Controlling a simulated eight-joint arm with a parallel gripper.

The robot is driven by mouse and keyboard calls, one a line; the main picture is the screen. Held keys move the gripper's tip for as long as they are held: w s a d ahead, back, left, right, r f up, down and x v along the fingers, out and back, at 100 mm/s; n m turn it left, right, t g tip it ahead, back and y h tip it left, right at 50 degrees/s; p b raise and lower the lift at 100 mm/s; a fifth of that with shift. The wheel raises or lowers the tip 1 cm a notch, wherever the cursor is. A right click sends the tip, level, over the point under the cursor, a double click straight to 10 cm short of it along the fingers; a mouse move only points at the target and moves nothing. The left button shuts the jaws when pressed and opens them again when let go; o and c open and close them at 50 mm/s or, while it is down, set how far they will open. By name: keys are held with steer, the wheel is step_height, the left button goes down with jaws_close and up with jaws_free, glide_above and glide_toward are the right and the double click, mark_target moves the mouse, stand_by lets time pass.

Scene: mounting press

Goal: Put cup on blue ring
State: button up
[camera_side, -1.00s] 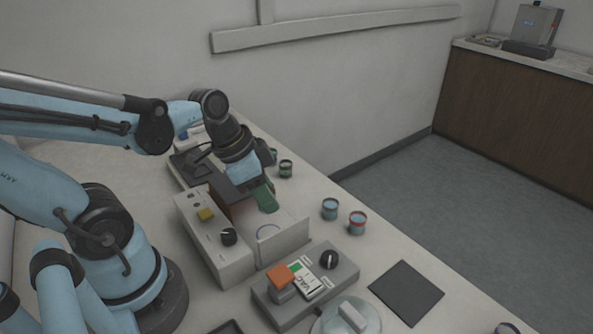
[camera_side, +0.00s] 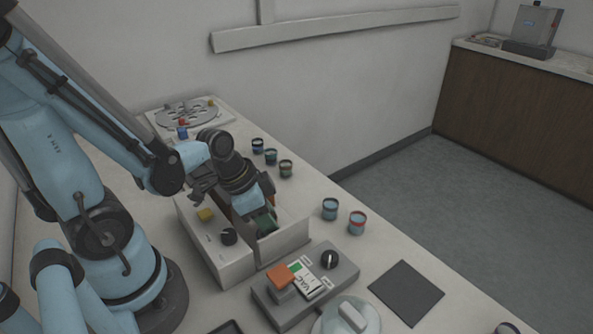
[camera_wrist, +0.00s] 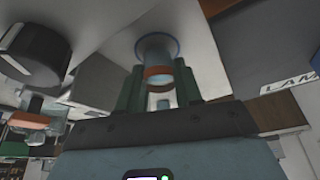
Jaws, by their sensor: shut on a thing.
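A pale blue cup with an orange band (camera_wrist: 158,74) is between the two green fingers of my gripper (camera_wrist: 160,92) in the wrist view. The fingers are shut on it. The blue ring (camera_wrist: 143,41) shows as an outline around the cup's far end. I cannot tell whether the cup touches the surface there or hovers just over it. In the side view my gripper (camera_side: 264,223) points down into the white press (camera_side: 290,243), behind its front wall. The cup and the ring are hidden there.
The press's control box (camera_side: 213,248) with a yellow button and black knob is close on the left. A grey box with an orange switch (camera_side: 281,276) stands in front. Several cups (camera_side: 330,208) stand along the right. A dark mat (camera_side: 405,292) lies flat.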

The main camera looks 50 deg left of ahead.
mark_target(255, 236)
steer(key=shift+f, duration=0.2)
steer(key=o, duration=1)
steer(key=shift+v, duration=3.8)
steer(key=w+d+r+n+t+y, duration=0.1)
steer(key=w+r+n+t, duration=0.2)
steer(key=w+r+n, duration=0.1)
steer(key=shift+w+d+r+n+y, duration=0.35)
steer(key=shift+w+r+n+y, duration=0.05)
steer(key=shift+w, duration=0.25)
